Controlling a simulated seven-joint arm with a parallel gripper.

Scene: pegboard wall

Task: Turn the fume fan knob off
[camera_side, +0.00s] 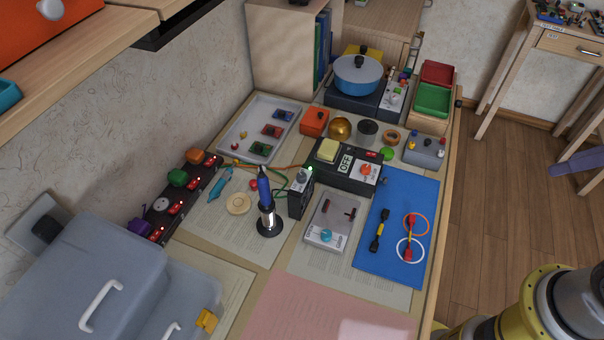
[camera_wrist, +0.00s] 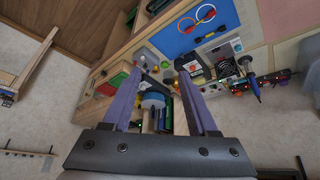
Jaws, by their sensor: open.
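A small upright black box (camera_side: 300,201), which looks like the fume fan, stands on the bench beside the blue soldering iron (camera_side: 264,190). A grey knob (camera_side: 302,175) sits on its top next to a lit green light. In the wrist view a round grille shows on the black fan box (camera_wrist: 227,69); I cannot make out its knob there. My gripper (camera_wrist: 161,67) is open and empty, with its two purple fingers apart. It is well away from the fan. In the side view a purple piece at the right edge looks like one of my fingers (camera_side: 578,164).
A power strip (camera_side: 178,205) runs along the wall. The pink sheet (camera_side: 325,312) is clear.

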